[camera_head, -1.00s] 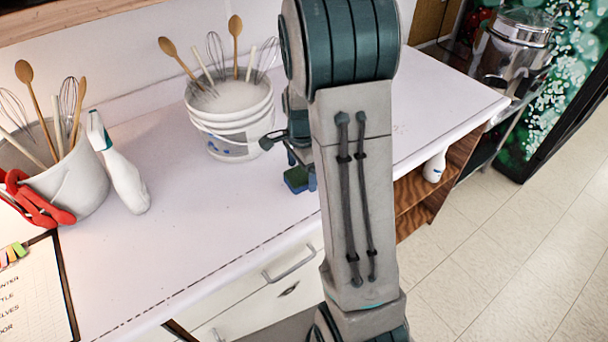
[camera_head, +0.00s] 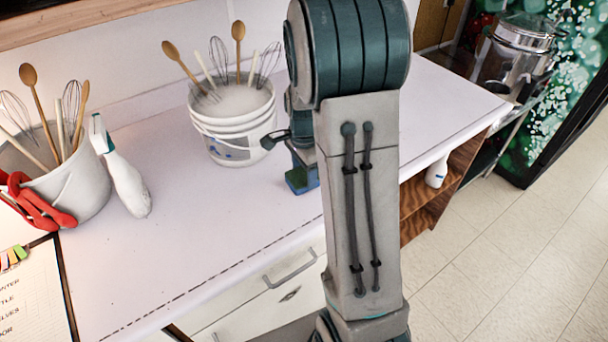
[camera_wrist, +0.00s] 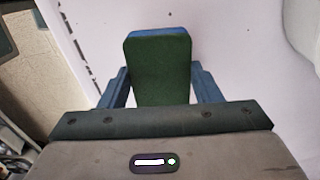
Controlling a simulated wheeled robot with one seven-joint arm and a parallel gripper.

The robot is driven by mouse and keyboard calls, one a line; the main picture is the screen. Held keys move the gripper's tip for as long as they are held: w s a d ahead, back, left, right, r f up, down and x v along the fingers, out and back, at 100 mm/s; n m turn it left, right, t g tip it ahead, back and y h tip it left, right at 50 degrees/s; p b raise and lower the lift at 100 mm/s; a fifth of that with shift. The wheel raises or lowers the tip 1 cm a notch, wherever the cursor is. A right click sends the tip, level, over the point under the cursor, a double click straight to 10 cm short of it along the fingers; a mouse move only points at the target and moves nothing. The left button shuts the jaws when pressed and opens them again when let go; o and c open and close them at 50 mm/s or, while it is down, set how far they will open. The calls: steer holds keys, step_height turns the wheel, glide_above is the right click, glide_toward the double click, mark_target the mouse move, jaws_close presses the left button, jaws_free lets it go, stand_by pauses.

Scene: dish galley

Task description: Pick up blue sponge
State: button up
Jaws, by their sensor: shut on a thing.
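The blue sponge (camera_wrist: 160,70) has a green face toward the wrist camera and a blue edge at its far end. My gripper (camera_wrist: 160,88) is shut on it, with one blue finger against each side. In the head view the sponge (camera_head: 297,180) shows at the counter, left of my arm, with its blue and green sides visible. My gripper (camera_head: 303,172) is just above and around it there, mostly hidden behind my arm. I cannot tell whether the sponge touches the counter.
On the white counter (camera_head: 220,225), a white bucket (camera_head: 232,130) of whisks and spoons stands behind the sponge. The counter's front middle is clear.

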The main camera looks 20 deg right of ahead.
mark_target(305, 174)
step_height(305, 174, up, 3)
steer(key=shift+d, duration=0.15)
steer(key=w+d+r+b, duration=0.1)
steer(key=w+d+r, duration=0.1)
steer(key=d+r, duration=0.4)
steer(key=d, duration=0.5)
steer(key=shift+d+r+b, duration=0.15)
steer(key=shift+r+b, duration=0.2)
steer(key=shift+b, duration=0.05)
steer(key=o, duration=0.3)
steer(key=shift+c, duration=1.3)
